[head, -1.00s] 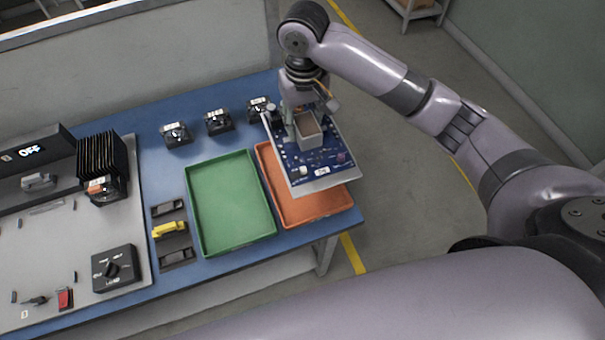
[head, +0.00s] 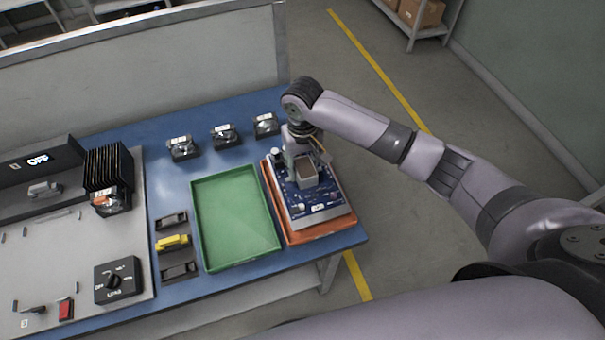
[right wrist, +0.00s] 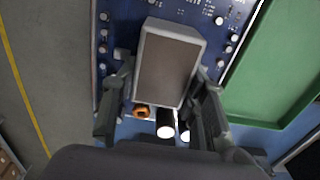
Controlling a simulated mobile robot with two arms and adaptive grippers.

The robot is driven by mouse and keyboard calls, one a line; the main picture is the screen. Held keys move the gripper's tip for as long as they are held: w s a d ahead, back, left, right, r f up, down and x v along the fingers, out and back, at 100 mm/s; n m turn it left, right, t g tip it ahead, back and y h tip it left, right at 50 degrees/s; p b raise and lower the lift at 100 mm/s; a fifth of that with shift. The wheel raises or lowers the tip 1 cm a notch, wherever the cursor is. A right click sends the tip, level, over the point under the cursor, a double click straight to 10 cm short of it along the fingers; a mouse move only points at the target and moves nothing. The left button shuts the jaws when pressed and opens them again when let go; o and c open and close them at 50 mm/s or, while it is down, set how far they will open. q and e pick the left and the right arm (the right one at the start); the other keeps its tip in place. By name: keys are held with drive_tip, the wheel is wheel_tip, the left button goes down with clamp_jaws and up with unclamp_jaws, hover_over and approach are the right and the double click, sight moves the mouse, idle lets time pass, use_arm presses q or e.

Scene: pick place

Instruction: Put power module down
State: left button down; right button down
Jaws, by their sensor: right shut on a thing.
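The power module is a blue circuit board (head: 318,204) on a light plate, with a grey-brown block (head: 306,174) standing on it. In the head view it lies over the orange tray (head: 318,234), covering most of it; whether it rests on the tray floor or the rim I cannot tell. My right gripper (head: 303,163) is shut on the module at its block. In the right wrist view the fingers (right wrist: 160,110) flank the block (right wrist: 167,65), with the blue board (right wrist: 205,12) beneath. My left gripper is not in view.
A green tray (head: 235,260) sits empty just left of the orange one. Several small black devices (head: 224,136) stand along the back of the blue table (head: 160,190). A grey panel with a dial box (head: 118,280) and black heatsink (head: 108,168) fills the left.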

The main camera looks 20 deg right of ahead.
sight(302, 163)
drive_tip(key=shift+f, duration=2.4)
drive_tip(key=c, duration=1)
unclamp_jaws()
drive_tip(key=shift+f, duration=0.1)
drive_tip(key=shift+o, duration=0.2)
wheel_tip(302, 163, up, 12)
drive_tip(key=shift+r, duration=0.1)
drive_tip(key=shift+s, duration=0.1)
